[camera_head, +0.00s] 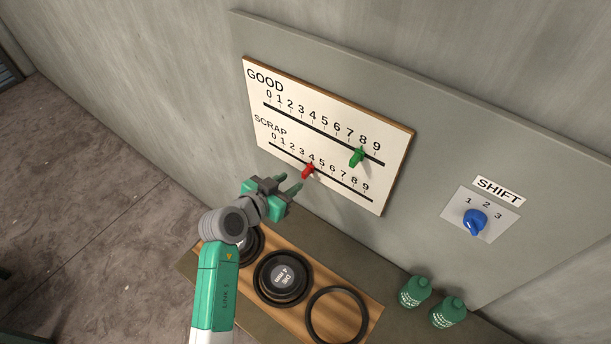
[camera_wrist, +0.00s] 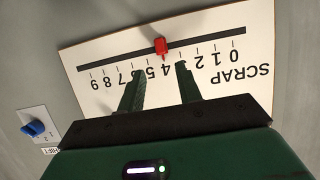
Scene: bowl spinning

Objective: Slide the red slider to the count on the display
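The red slider (camera_head: 308,171) sits on the lower SCRAP slot of the white board (camera_head: 262,125), close to the 4. In the wrist view the red slider (camera_wrist: 161,46) shows on the dark slot, beside the upside-down 4. My gripper (camera_head: 289,182) is open, its fingers pointing at the board just left of the slider. In the wrist view my gripper (camera_wrist: 160,69) has its two fingers apart and nothing between them. The slider lies beyond the fingertips, in line with the gap. One finger hides the 3. No count display is recognisable in either view.
A green slider (camera_head: 358,156) stands on the upper GOOD slot near the 8. A blue SHIFT knob (camera_head: 474,221) is on the wall at right.

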